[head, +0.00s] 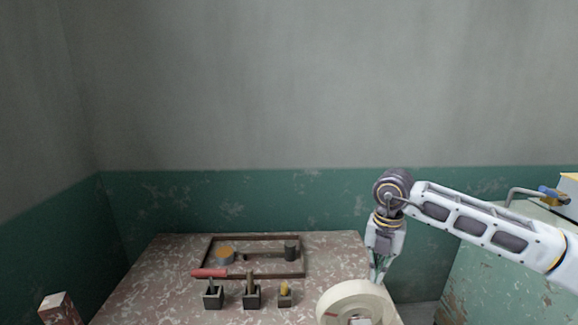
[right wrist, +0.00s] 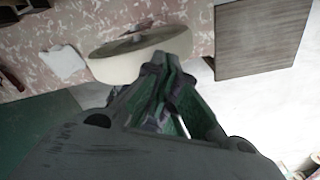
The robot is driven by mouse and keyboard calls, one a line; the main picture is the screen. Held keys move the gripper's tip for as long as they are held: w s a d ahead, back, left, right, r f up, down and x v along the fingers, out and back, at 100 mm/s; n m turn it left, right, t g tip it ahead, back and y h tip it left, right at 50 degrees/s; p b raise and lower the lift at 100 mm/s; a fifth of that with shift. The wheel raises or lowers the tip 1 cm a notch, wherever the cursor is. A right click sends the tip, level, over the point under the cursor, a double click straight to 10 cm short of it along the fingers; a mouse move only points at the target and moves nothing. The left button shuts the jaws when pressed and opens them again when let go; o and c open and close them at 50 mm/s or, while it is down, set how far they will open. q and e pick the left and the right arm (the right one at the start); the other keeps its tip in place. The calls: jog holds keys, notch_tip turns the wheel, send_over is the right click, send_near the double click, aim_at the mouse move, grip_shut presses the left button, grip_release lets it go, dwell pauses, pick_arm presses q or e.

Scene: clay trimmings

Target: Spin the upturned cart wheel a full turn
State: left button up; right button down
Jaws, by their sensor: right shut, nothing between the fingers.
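The upturned cart wheel (head: 356,301) is a thick cream disc at the right front edge of the worn table, partly cut off by the bottom of the head view. It also shows in the right wrist view (right wrist: 120,58), lying beyond my fingertips. My right gripper (head: 378,276) points down at the wheel's back right rim. Its fingers are shut and empty. In the right wrist view the fingertips (right wrist: 172,58) overlap the wheel's rim; I cannot tell whether they touch it. My left gripper is not in view.
A dark-framed tray (head: 205,252) holds an orange-topped round tin and a dark cylinder. A red-handled tool (head: 209,273) lies at its front edge. Several small dark blocks with upright tools (head: 252,298) stand before it. A green bench with a crank handle (head: 525,192) is at right.

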jog(key=shift+a, duration=0.1)
jog(key=shift+s+a, duration=0.1)
jog(key=shift+a, duration=3.1)
jog(key=shift+r, duration=0.1)
notch_tip(320, 180, up, 6)
jog(key=shift+f+p, duration=0.1)
jog(key=shift+p, duration=1)
jog(key=shift+s, duration=0.1)
